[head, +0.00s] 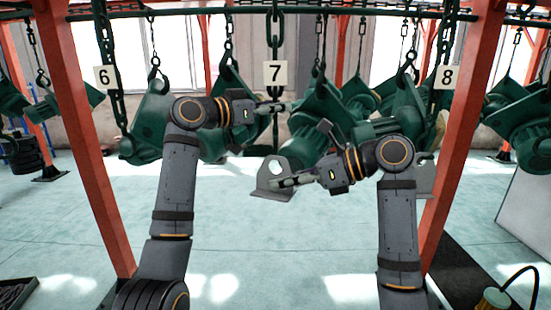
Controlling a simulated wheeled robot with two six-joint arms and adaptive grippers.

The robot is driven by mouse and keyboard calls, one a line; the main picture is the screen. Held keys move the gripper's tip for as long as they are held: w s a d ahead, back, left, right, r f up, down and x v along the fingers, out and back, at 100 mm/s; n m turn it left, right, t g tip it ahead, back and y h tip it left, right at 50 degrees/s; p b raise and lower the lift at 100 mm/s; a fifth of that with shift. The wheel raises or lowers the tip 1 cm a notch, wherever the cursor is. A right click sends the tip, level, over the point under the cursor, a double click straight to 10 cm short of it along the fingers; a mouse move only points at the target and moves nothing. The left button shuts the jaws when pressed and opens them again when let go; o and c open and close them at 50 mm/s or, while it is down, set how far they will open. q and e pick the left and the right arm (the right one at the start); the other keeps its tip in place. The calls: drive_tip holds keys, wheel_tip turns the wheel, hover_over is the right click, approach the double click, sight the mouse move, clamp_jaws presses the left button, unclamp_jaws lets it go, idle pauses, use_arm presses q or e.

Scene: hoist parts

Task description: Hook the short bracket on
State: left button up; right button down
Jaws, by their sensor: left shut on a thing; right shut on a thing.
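A grey metal bracket (265,184) with a round hole in its upright plate and a flat foot is in the middle of the head view. My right gripper (284,182) is shut on it and holds it in the air. A dark chain (275,135) hangs beneath the number 7 sign (275,75). My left gripper (280,107) is shut on this chain, just below the sign and above the bracket. The bracket is apart from the gripped part of the chain. Whether a hook is at the chain's lower end is hard to tell.
Green hoist housings (150,118) hang on chains and hooks around both arms. Number signs 6 (105,77) and 8 (447,77) hang on either side. Another grey plate (425,178) shows behind my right arm. Red posts (463,130) flank the area.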

drive_tip(key=shift+r, duration=0.1)
drive_tip(key=w+m, duration=0.1)
drive_tip(key=w, duration=0.6)
drive_tip(key=shift+f+g, duration=0.3)
drive_tip(key=shift+f, duration=0.05)
idle(0.6)
drive_tip(key=shift+w, duration=0.2)
idle(0.4)
drive_tip(key=shift+w+f, duration=0.2)
drive_tip(key=shift+w, duration=0.4)
drive_tip(key=shift+w+f, duration=0.1)
drive_tip(key=shift+w, duration=0.05)
drive_tip(key=shift+w+f, duration=0.25)
drive_tip(key=shift+w, duration=0.2)
drive_tip(key=shift+w, duration=0.15)
idle(0.5)
